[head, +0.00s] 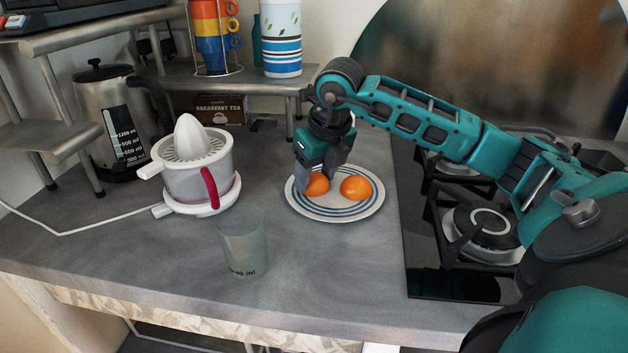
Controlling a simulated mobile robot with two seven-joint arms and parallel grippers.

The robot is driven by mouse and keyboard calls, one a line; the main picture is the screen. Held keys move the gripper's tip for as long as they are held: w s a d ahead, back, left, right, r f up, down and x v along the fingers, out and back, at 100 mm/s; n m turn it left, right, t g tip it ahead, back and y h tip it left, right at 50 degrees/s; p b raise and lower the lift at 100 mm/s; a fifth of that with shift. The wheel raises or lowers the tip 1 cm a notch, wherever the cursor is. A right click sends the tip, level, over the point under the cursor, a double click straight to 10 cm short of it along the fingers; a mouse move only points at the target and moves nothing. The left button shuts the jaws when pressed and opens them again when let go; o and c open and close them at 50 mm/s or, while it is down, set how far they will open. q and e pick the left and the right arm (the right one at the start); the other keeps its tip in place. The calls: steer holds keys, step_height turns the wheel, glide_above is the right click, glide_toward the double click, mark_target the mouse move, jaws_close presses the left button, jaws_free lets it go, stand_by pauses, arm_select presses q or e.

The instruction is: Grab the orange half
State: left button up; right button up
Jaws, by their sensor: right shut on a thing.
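A white plate with blue rings (335,213) lies on the grey counter left of the stove. Two orange halves lie on it with their rounded peel up. My right gripper (318,180) reaches down over the plate's left part and is shut on the left orange half (317,186), which is partly hidden by the fingers. The right orange half (356,188) lies free beside it, a little apart. The held half seems to be still at plate level. My left gripper is not in view.
A white citrus juicer (197,172) stands left of the plate, with a translucent measuring cup (243,248) in front. A kettle (115,120) and shelf with cups (213,40) stand behind. The stove (455,240) is at right.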

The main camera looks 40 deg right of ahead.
mark_target(316, 175)
steer(key=shift+r, duration=0.1)
arm_select(q)
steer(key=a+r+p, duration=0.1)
steer(key=p, duration=0.1)
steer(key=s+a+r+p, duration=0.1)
steer(key=p, duration=0.1)
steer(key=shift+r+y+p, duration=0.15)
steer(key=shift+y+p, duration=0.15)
steer(key=shift+p, duration=0.05)
arm_select(e)
step_height(316, 175, up, 20)
